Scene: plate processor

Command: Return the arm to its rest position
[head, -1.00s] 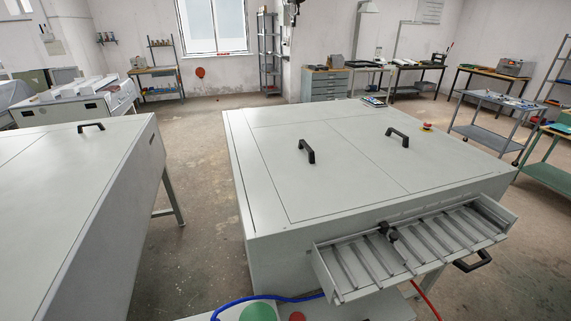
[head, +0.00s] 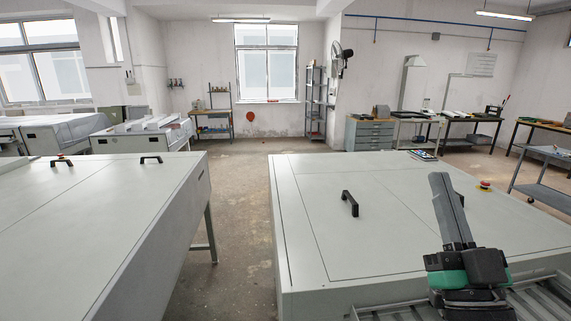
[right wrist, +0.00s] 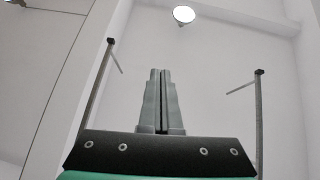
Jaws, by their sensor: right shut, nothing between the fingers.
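My right gripper (head: 440,182) stands in the right part of the head view, pointing up in front of the big grey plate processor (head: 310,235). In the right wrist view the two grey fingers (right wrist: 160,74) are pressed together with nothing between them. They point up toward a pale wall and a round ceiling lamp (right wrist: 184,14). The gripper hides part of the processor's lid and its right handle. My left gripper is not in view.
The slotted drawer (head: 540,300) is partly visible at the bottom, behind my right arm. A second grey machine (head: 130,215) stands at left, with a floor aisle (head: 238,225) between. A red button (head: 485,184) sits on the processor's far right corner.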

